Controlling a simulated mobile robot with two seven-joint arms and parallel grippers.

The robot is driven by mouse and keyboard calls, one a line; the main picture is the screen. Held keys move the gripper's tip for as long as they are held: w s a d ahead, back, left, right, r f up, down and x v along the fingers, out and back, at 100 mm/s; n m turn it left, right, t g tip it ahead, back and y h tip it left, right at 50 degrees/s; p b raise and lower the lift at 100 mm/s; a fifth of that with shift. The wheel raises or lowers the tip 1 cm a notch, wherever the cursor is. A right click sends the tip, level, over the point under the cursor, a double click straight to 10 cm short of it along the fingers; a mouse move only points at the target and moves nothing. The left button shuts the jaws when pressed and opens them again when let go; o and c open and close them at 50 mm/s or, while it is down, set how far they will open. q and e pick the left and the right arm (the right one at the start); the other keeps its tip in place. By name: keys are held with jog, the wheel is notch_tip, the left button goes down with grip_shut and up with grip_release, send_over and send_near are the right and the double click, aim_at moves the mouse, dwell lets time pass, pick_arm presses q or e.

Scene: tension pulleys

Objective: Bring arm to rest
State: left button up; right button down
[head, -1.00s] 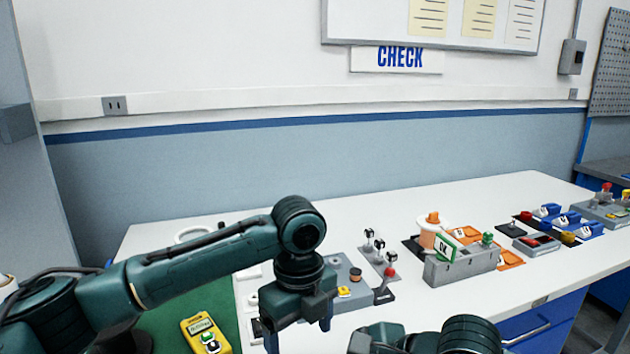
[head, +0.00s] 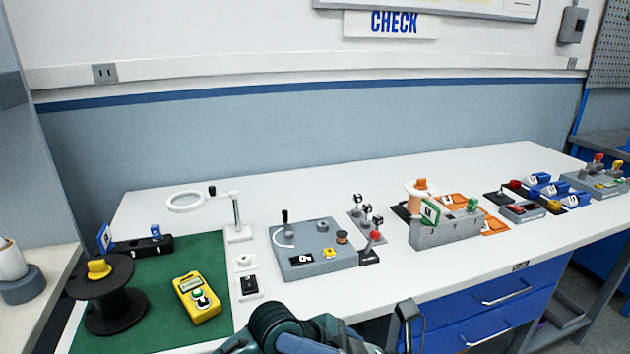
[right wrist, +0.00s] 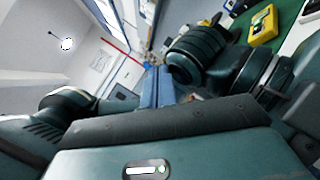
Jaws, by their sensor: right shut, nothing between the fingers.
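My right gripper (head: 288,344) is low at the bottom middle of the head view, in front of the bench's near edge and pointing left. In the right wrist view its blue fingers (right wrist: 156,78) are together with nothing between them. It holds nothing and touches none of the bench items. A dark teal arm part beside it partly hides it in the head view. My left gripper is not in the head view; a teal arm link (right wrist: 195,50) of mine shows past the fingers in the right wrist view.
The white bench (head: 330,195) carries a black spool (head: 105,305), a yellow tester (head: 197,298) on a green mat (head: 205,250), a magnifier (head: 187,202), a grey pulley unit (head: 312,250) and a grey block with a green-framed sign (head: 447,230). Blue drawers (head: 490,305) are below.

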jog(key=w+d+f+m+t+h, duration=0.2)
jog(key=d+f+m+t+h, duration=0.45)
jog(key=m, duration=0.75)
jog(key=w+d+f+m+t+h, duration=0.3)
jog(key=d+f+m+t+h, duration=0.3)
jog(key=m, duration=0.9)
pick_arm(q)
jog(key=s+a+f+n+t+y, duration=0.1)
jog(key=s+a+f+n+t, duration=0.1)
jog(key=s+a+f+n, duration=0.2)
jog(key=s+a+f+n+t+y, duration=0.2)
jog(key=s+a+f+n, duration=0.3)
jog(key=a, duration=0.5)
jog(key=s+a+f+n+t+y, duration=0.1)
jog(key=s+a+f+n+t, duration=0.3)
jog(key=a+n, duration=0.3)
jog(key=shift+s+a+f+y, duration=0.15)
jog(key=shift+s+y, duration=0.15)
pick_arm(e)
jog(key=s+d+f+m+g+h, duration=0.2)
jog(key=s+f+m, duration=0.3)
jog(key=f, duration=0.3)
jog(key=s+d+f+m+g+h, duration=0.2)
jog(key=s+f+m+g, duration=0.3)
jog(key=f, duration=0.4)
jog(key=shift+s+f, duration=0.25)
jog(key=shift+s, duration=0.05)
